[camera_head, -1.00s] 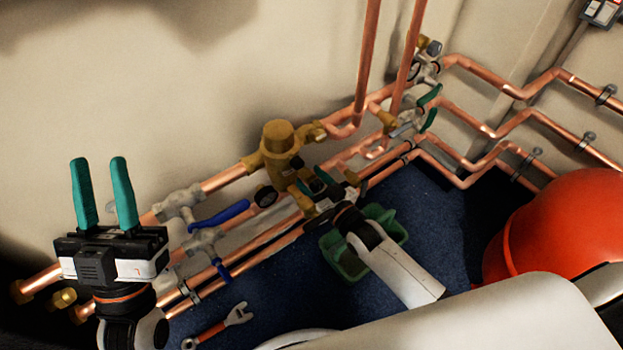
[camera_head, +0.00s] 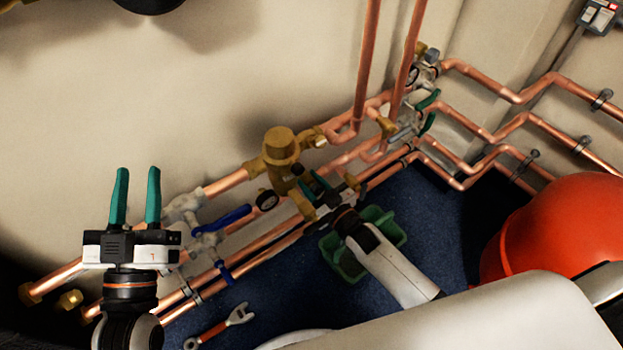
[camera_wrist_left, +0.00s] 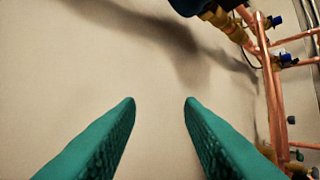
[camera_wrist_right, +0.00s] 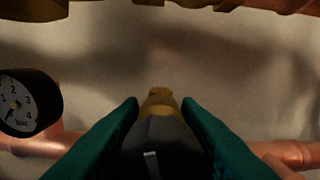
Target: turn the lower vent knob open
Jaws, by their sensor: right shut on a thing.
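In the right wrist view a dark grey knob (camera_wrist_right: 158,135) with a white mark sits between the green fingers of my right gripper (camera_wrist_right: 160,105), with a brass piece beyond it. My right gripper is shut on this knob. In the head view my right gripper (camera_head: 318,186) is at the lower side of the brass valve body (camera_head: 281,147); the knob cannot be made out there. My left gripper (camera_head: 136,197) is open and empty, in front of the wall at the left. Its fingers also show apart in the left wrist view (camera_wrist_left: 160,103).
A pressure gauge (camera_wrist_right: 22,103) is close left of the right gripper. Blue-handled valves (camera_head: 228,217) and copper pipes (camera_head: 225,183) are near the left gripper. A green tray (camera_head: 343,262), a wrench (camera_head: 222,324) and a red vessel (camera_head: 550,235) are below and right.

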